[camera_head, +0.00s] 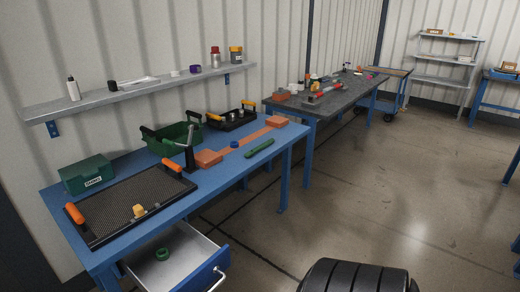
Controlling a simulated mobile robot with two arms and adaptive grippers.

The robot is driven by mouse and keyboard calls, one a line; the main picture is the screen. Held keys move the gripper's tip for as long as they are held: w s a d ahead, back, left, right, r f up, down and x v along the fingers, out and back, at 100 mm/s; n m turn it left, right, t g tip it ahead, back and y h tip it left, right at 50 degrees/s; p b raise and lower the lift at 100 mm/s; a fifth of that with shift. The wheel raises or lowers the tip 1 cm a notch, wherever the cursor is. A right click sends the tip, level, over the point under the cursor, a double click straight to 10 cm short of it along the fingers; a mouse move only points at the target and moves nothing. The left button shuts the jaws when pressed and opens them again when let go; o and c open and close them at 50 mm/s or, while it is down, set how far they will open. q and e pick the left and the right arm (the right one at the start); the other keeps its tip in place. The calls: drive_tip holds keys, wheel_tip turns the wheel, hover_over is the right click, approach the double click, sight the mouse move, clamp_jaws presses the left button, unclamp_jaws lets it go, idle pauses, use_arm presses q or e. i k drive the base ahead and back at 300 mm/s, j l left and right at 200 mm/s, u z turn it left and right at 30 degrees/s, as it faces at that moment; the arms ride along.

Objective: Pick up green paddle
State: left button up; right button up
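A long, thin green object (258,148), which looks like the green paddle, lies flat on the blue workbench (225,180), near its front edge towards the right end. Nothing covers it. Neither of my grippers is in view.
An orange strip with blocks (240,144) and a blue ring (235,144) lie just behind it. A black mesh tray (120,200) with orange handles is at the left. An open drawer (190,262) holding a green ring (163,254) juts out below.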

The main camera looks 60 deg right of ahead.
sight(262, 145)
drive_tip(key=z, duration=2.4)
drive_tip(key=i+z, duration=0.15)
drive_tip(key=z, duration=0.25)
drive_tip(key=j+z, duration=0.1)
drive_tip(key=z, duration=0.25)
drive_tip(key=i+j+z, duration=0.1)
drive_tip(key=z, duration=0.3)
drive_tip(key=i+j+z, duration=0.1)
drive_tip(key=z, duration=0.3)
drive_tip(key=j+z, duration=0.35)
drive_tip(key=i+j+z, duration=0.1)
drive_tip(key=z, duration=0.3)
drive_tip(key=j+z, duration=0.7)
drive_tip(key=j, duration=0.45)
drive_tip(key=j+z, duration=0.3)
drive_tip(key=j, duration=0.5)
drive_tip(key=j+u, duration=0.4)
drive_tip(key=i+j+u, duration=0.15)
drive_tip(key=j+u, duration=0.25)
